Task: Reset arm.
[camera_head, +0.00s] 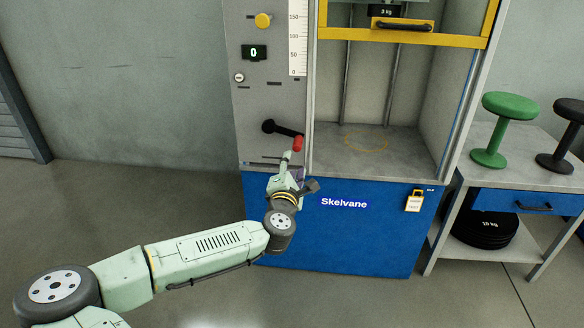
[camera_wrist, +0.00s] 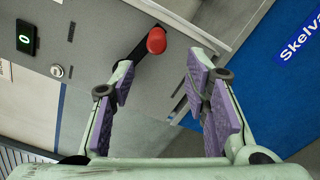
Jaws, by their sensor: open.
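My arm reaches from the lower left to the front of the test machine in the head view. My gripper (camera_head: 291,163) is just below the red knob (camera_head: 298,143) of a black lever (camera_head: 277,129) on the machine's grey panel. In the wrist view my gripper (camera_wrist: 162,85) is open, with two purple-padded fingers wide apart and nothing between them. The red knob (camera_wrist: 156,40) shows ahead, between and beyond the fingertips. It appears apart from the fingers.
The machine has a blue base (camera_head: 330,240), a yellow-framed opening (camera_head: 405,37) and a display reading 0 (camera_head: 254,53). At right a table (camera_head: 515,150) bears a green stool (camera_head: 502,125) and a black stool (camera_head: 566,130). Black weights (camera_head: 484,230) lie below. Floor at left is clear.

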